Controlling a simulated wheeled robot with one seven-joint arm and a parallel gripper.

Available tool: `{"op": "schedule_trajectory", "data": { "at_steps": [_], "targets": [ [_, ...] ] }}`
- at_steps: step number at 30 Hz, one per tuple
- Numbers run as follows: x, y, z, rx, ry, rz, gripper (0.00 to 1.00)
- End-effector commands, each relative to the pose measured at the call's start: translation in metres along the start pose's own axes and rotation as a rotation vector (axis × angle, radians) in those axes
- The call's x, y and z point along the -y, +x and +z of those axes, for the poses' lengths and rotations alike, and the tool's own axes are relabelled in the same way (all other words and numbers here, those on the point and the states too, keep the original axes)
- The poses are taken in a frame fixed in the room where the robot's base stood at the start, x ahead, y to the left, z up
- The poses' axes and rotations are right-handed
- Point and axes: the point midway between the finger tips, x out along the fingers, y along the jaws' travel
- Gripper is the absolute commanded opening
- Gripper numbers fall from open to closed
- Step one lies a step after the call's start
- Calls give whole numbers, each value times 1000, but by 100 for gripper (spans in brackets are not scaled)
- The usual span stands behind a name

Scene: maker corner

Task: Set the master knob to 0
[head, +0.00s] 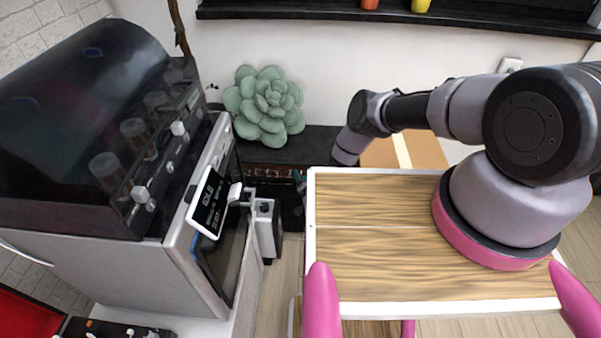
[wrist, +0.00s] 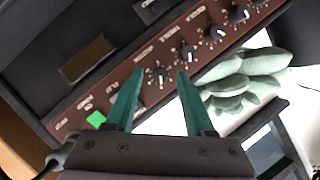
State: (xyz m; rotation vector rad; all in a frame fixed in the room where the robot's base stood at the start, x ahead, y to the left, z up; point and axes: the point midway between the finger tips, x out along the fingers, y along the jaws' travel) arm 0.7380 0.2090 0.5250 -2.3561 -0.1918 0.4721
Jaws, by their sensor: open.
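A dark amplifier (head: 318,143) with a brown control panel (head: 268,171) stands against the wall in the head view. In the wrist view its panel (wrist: 110,84) carries a slanting row of black knobs with white pointers. One knob (wrist: 160,76) shows between my fingertips; several others run up to the right. Another is partly hidden by my left finger. The labels are too blurred to tell which is the master knob or its setting. My gripper (wrist: 160,74) has teal fingers, open and empty, in front of the panel. Contact cannot be told.
A green lit switch (wrist: 96,119) sits at the panel's lower left. A green succulent (head: 265,103) is by the amplifier. A printer-like machine (head: 120,265) with an IDLE screen (head: 210,200) stands left. My wooden-topped base fills the front right.

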Motion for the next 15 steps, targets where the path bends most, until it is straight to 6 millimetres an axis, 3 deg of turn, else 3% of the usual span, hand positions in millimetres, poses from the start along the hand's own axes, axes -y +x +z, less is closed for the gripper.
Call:
{"op": "schedule_trajectory", "data": {
  "at_steps": [8,12,15],
  "targets": [
    [0,-1,0,0,0,0,54],
    [0,-1,0,0,0,0,4],
    [0,0,0,0,0,0,0]
  ]
}}
